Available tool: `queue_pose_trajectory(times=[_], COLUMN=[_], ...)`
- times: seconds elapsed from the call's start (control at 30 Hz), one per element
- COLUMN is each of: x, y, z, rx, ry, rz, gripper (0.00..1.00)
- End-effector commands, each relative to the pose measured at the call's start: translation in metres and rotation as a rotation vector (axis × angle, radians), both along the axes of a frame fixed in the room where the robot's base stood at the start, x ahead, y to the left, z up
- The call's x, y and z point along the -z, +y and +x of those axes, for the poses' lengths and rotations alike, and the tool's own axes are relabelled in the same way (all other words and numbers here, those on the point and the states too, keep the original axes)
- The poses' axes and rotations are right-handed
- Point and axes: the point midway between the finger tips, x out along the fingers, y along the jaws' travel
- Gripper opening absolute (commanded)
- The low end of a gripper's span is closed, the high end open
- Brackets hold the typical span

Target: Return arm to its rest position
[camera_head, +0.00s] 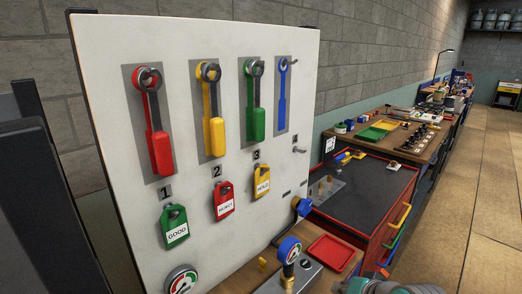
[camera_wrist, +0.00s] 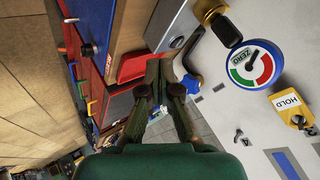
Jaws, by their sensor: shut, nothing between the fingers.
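My gripper (camera_wrist: 158,62) shows in the wrist view, its dark green fingers drawn together at the tips with nothing between them. It is in front of the workbench edge, beside a red tray (camera_wrist: 132,67). Part of my green arm (camera_head: 388,286) shows at the bottom edge of the head view; the fingers are not visible there. The white board (camera_head: 120,60) holds a red (camera_head: 158,150), a yellow (camera_head: 217,135) and a green (camera_head: 258,122) handled tool. The fourth place shows a blue outline (camera_head: 282,95) and a bare peg.
A gauge (camera_head: 288,251) stands on the bench, near a blue knob (camera_head: 304,207) and the red tray (camera_head: 331,253). Green, red and yellow tags hang on the board. A red cabinet (camera_head: 375,235) with a dark top stands behind. Open floor (camera_head: 490,190) lies to the right.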

Motion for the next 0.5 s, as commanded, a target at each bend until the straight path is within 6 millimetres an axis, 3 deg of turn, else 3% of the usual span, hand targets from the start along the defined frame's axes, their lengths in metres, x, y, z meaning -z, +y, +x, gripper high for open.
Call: queue_pose_trajectory(times=[0.5], x=[0.054], y=[0.005], z=[-0.025], rx=[0.023], ry=[-0.06], rz=[-0.013], gripper=[0.0])
